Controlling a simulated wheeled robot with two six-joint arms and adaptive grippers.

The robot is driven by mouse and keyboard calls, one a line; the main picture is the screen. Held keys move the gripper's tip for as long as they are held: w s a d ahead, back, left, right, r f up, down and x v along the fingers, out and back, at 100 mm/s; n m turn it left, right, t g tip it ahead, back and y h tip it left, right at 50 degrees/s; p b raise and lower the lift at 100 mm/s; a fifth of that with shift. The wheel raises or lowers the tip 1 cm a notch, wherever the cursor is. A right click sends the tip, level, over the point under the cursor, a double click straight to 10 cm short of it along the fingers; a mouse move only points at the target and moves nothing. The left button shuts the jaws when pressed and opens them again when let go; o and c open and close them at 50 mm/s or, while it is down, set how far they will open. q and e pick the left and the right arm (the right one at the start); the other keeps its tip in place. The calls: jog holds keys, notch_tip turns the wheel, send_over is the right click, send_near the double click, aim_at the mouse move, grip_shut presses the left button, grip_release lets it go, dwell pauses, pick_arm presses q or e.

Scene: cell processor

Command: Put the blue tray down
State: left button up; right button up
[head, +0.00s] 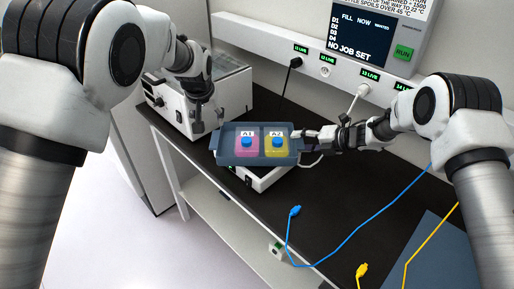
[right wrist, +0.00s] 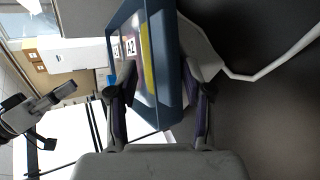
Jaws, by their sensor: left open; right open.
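The blue tray (head: 228,158) holds a pink pack marked A1 (head: 247,145) and a yellow pack marked A2 (head: 276,145), each with a blue cap. It is over a low white device (head: 262,180) on the black bench; I cannot tell whether it touches it. My left gripper (head: 217,122) is open near the tray's left end. My right gripper (head: 303,138) is open at the tray's right end. In the right wrist view the tray's edge (right wrist: 172,60) lies between the open fingers of my right gripper (right wrist: 158,85).
A white box-shaped machine (head: 172,108) stands at the back left. A socket rail (head: 300,45) and a screen (head: 372,30) reading "NO JOB SET" are behind. Blue (head: 350,228) and yellow (head: 430,235) cables and a blue-grey mat (head: 428,262) lie on the bench at right.

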jog(key=shift+s+d+r, duration=0.15)
jog(key=shift+d+r, duration=0.1)
jog(key=shift+d, duration=0.15)
jog(key=v, duration=1.1)
jog(key=shift+s+a+f, duration=0.1)
